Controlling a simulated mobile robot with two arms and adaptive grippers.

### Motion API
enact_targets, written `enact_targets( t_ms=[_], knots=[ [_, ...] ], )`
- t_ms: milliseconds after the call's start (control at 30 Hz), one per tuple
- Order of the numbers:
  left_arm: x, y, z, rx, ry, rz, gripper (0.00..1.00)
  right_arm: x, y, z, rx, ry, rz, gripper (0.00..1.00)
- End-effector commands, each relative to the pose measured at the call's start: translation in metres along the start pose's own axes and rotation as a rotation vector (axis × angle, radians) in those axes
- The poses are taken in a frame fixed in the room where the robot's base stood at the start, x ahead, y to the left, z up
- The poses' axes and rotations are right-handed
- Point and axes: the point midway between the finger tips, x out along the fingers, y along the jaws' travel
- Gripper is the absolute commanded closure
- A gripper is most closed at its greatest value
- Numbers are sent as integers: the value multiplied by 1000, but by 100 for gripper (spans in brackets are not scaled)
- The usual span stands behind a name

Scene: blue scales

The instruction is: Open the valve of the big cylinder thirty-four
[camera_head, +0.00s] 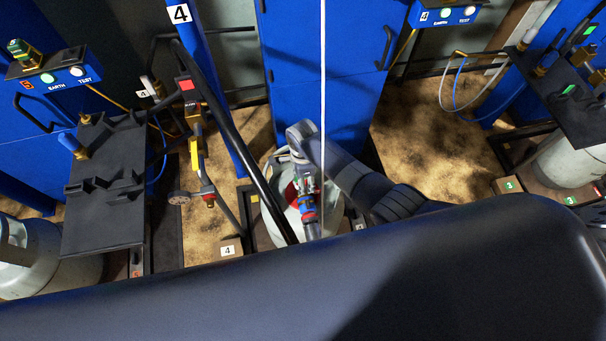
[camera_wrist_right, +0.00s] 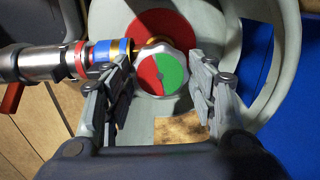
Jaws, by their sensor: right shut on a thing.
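A pale grey cylinder (camera_head: 269,227) stands low in the middle of the head view, partly hidden by my right arm. Its round valve knob (camera_wrist_right: 150,77), with a red and green face, shows in the right wrist view above a red disc (camera_wrist_right: 163,30). My right gripper (camera_wrist_right: 161,75) is shut on the knob, one finger on each side. A metal coupling (camera_wrist_right: 40,63) with red, blue and gold rings runs left from the valve; it also shows in the head view (camera_head: 308,212). No number is readable on the cylinder. My left gripper is not in view.
A black pole and a yellow-handled fitting (camera_head: 198,160) stand left of the cylinder. A blue cabinet (camera_head: 345,60) is behind it. A box marked 4 (camera_head: 230,248) sits at its front left. Other cylinders stand at far left (camera_head: 40,260) and right (camera_head: 575,160).

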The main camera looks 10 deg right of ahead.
Motion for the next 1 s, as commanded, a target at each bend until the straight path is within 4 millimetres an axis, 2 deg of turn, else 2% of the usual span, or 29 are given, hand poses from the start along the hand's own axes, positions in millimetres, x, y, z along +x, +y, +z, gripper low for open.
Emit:
enact_targets(
  t_ms=[33,200,1000],
  knots=[
    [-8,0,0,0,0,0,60,-3,2,1,-41,-1,6,72],
    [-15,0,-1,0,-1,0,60,-1,2,1,-201,-1,5,72],
    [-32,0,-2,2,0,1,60,0,0,1,-962,-2,4,72]
  ],
)
